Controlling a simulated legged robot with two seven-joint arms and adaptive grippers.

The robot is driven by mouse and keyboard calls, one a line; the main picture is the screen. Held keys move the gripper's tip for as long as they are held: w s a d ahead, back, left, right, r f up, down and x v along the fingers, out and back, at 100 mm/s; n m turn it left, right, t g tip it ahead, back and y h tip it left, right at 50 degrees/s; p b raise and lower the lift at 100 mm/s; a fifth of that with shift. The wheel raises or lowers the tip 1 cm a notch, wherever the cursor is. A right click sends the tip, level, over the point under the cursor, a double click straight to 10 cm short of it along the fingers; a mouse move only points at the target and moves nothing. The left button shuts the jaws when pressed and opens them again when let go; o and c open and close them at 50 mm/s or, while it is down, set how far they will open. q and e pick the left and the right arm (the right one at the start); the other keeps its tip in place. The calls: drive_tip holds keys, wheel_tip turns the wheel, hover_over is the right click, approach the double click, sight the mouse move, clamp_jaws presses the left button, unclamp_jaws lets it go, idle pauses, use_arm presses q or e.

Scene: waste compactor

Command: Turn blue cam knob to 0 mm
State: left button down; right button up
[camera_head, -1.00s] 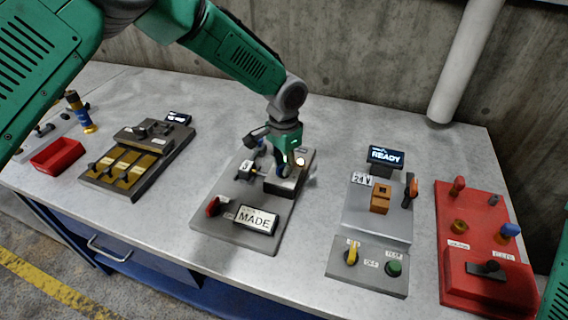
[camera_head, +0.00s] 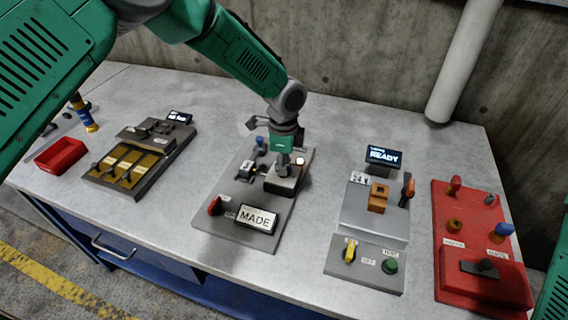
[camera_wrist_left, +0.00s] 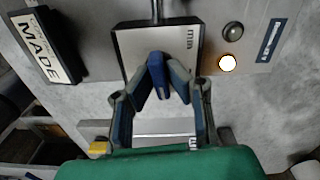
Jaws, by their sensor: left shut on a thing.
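The blue cam knob (camera_wrist_left: 157,72) stands on a small block with a white top plate (camera_wrist_left: 188,42) marked "mm" in the left wrist view. My left gripper (camera_wrist_left: 160,88) is shut on the knob, with a finger on each side of it. In the head view my left gripper (camera_head: 284,168) points down onto the dark block (camera_head: 284,184) on the middle grey panel (camera_head: 238,222). The knob's pointer and the scale numbers cannot be read. My right gripper is out of view.
On the same panel are a "MADE" display (camera_head: 257,218), a red lever (camera_head: 214,206), a lit white lamp (camera_head: 300,161) and another blue-topped part (camera_head: 260,143). A "READY" station (camera_head: 384,157) and a red panel (camera_head: 440,215) stand to the right. A red bin (camera_head: 60,155) is at left.

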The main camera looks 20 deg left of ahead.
use_arm(q)
drive_tip(key=shift+w+r+m, duration=0.25)
drive_tip(key=shift+w+m, duration=0.05)
drive_tip(key=shift+m, duration=0.6)
drive_tip(key=c, duration=1.6)
unclamp_jaws()
drive_tip(key=shift+s+f, duration=0.1)
drive_tip(key=shift+f, duration=0.1)
drive_tip(key=shift+r, duration=0.25)
wheel_tip(320, 180, up, 11)
drive_tip(key=shift+r, duration=0.2)
